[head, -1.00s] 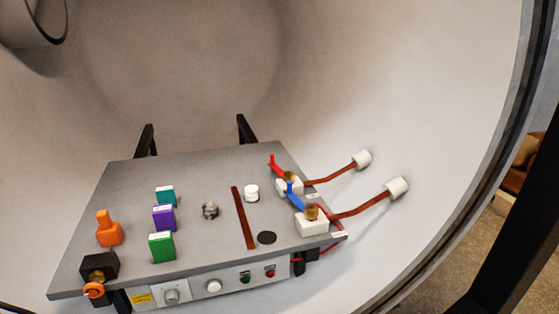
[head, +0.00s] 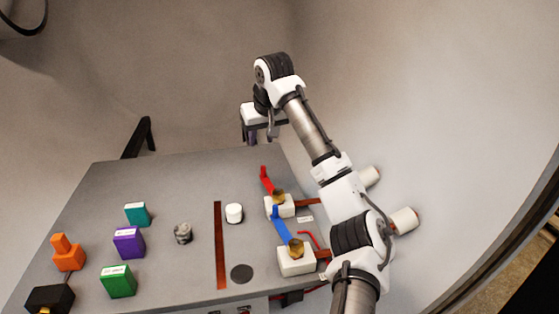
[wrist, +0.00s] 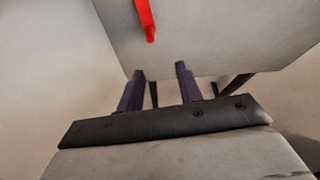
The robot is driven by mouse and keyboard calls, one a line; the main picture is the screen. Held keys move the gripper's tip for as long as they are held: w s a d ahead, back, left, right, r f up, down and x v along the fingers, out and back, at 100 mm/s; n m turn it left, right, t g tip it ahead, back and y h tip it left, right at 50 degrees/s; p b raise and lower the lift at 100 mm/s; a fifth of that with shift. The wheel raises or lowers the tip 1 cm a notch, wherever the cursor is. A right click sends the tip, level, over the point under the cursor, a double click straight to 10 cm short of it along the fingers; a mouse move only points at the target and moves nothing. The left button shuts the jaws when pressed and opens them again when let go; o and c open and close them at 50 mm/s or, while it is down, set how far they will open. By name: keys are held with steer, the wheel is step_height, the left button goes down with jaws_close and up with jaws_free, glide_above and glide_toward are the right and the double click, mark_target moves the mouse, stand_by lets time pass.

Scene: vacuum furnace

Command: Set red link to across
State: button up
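The red link (head: 267,182) is a small red lever with an upturned end, set at a white block with a brass knob (head: 278,195) on the right part of the grey table. It points up and left, away from the knob. Its red end also shows at the top of the wrist view (wrist: 146,20). My gripper (wrist: 160,70) has two dark purple fingers standing apart with nothing between them. In the head view my gripper (head: 252,136) hangs near the table's back edge, beyond the red link and apart from it. Its fingertips are small there.
A blue link (head: 283,230) sits at a second white block in front. A copper strip (head: 221,245), a white cylinder (head: 234,213) and a dark disc (head: 242,274) lie left of it. Purple (head: 129,242), green (head: 118,281) and teal (head: 137,214) blocks stand further left. The curved chamber wall surrounds the table.

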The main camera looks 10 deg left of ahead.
mark_target(263, 167)
steer(key=p+x, duration=0.1)
steer(key=x, duration=0.3)
steer(key=d+x, duration=0.1)
steer(key=x, duration=0.3)
steer(key=d+p+x, duration=0.1)
steer(key=x, duration=0.4)
steer(key=shift+s+f+p, duration=0.1)
steer(key=shift+f+p, duration=0.25)
steer(key=shift+f, duration=0.05)
jaws_close()
